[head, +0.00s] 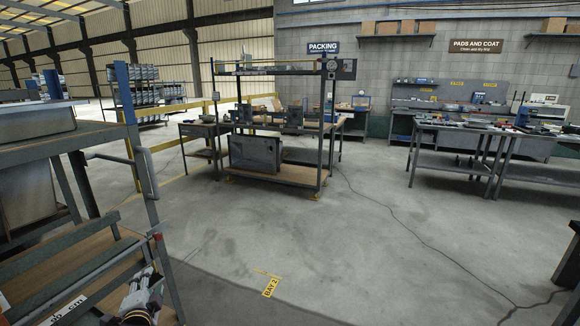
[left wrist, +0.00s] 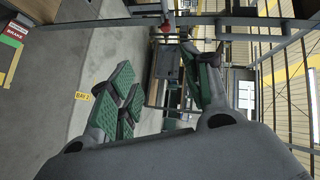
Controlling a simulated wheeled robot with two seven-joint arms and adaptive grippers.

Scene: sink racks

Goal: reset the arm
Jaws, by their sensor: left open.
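My left gripper (head: 142,292) shows low at the left of the head view, beside the wooden lower shelf of a rack. In the left wrist view my left gripper (left wrist: 165,90) has its green-padded fingers spread wide apart. Nothing is between them. The rest of the left arm is mostly out of the picture. My right gripper is in neither view.
A wheeled rack (head: 326,140) holds a grey sink-like box (head: 254,153) mid-floor. Workbenches (head: 470,130) stand at the right. Open floor surrounds the BAY 2 mark (head: 271,287).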

